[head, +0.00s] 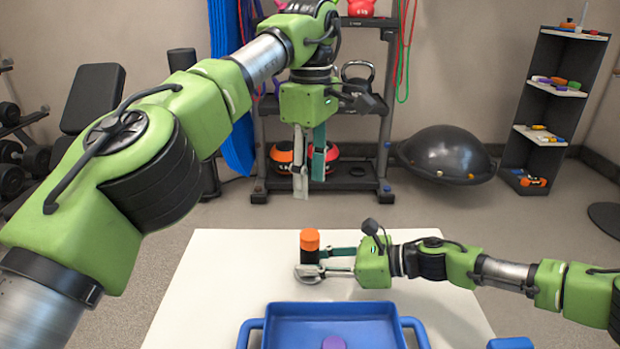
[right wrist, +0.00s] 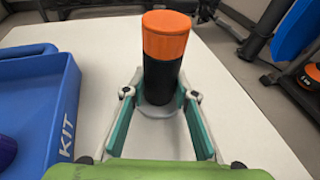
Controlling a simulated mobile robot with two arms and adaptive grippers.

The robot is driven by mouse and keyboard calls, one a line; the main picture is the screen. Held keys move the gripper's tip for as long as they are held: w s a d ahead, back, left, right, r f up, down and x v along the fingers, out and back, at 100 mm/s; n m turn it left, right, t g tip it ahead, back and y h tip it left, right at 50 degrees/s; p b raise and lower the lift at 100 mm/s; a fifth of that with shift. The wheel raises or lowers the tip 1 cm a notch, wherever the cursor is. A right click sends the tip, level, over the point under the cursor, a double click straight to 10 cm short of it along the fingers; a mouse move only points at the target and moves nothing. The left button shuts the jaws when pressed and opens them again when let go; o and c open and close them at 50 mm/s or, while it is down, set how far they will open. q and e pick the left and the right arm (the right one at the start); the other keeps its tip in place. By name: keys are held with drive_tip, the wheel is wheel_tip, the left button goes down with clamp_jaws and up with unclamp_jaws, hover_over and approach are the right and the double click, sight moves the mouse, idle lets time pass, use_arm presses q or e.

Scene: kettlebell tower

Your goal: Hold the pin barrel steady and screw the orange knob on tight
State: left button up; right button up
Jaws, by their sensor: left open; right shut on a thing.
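The orange knob (head: 310,239) sits on top of the black pin barrel (head: 309,257), which stands upright on a light grey round base on the white table. Both also show in the right wrist view, the knob (right wrist: 166,35) above the barrel (right wrist: 161,80). Whether the knob is fully tight cannot be seen. My right gripper (head: 314,261) is shut on the barrel from the right, with one finger on each side below the knob, as the right wrist view (right wrist: 161,88) shows. My left gripper (head: 309,188) is open and empty, pointing down above the knob and apart from it.
A blue tray (head: 289,308) marked KIT stands at the table's front, with a purple round piece (head: 334,342) inside. A small blue object (head: 510,343) lies at the front right. The white table (head: 230,262) is bare left of the barrel. Gym racks stand behind.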

drive_tip(key=o, duration=1.3)
drive_tip(key=shift+f, duration=0.1)
drive_tip(key=v, duration=1.2)
